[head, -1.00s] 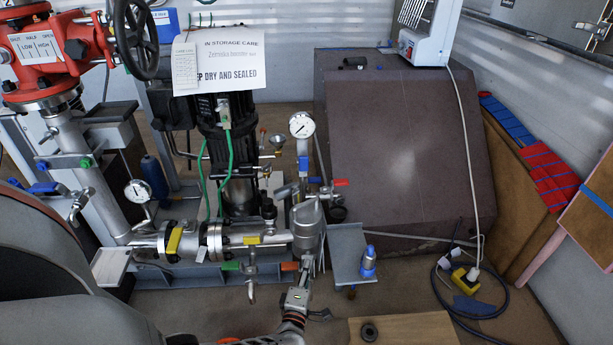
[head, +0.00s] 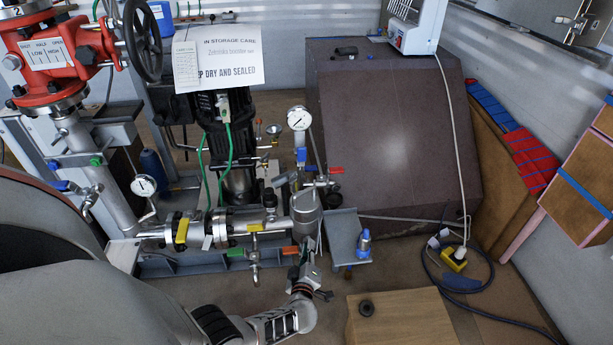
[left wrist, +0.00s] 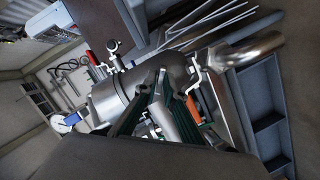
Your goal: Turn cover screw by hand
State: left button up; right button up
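The steel pump and pipe assembly stands at centre in the head view. At its right end is an upright rounded metal housing (head: 305,208). A metal cylinder (left wrist: 108,98), probably this housing, shows in the left wrist view. I cannot make out for certain which part is the cover screw. My left gripper (head: 307,254) is just below and in front of the housing, its tips partly lost against the metal. In the left wrist view its dark fingers (left wrist: 157,80) converge toward the tips beside the cylinder. Contact is unclear. My right gripper is in neither view.
A pressure gauge (head: 299,119) and a red-handled valve (head: 335,170) rise close by. A small grey shelf (head: 344,228) carries a blue bottle (head: 364,243). A wooden box (head: 402,318) stands on the floor at front right. A cable (head: 490,277) lies beyond it.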

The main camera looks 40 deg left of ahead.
pick_arm(q)
jog(key=shift+o, duration=1.1)
jog(key=shift+f, duration=0.1)
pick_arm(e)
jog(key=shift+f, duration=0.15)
pick_arm(q)
jog(key=shift+s+d, duration=0.1)
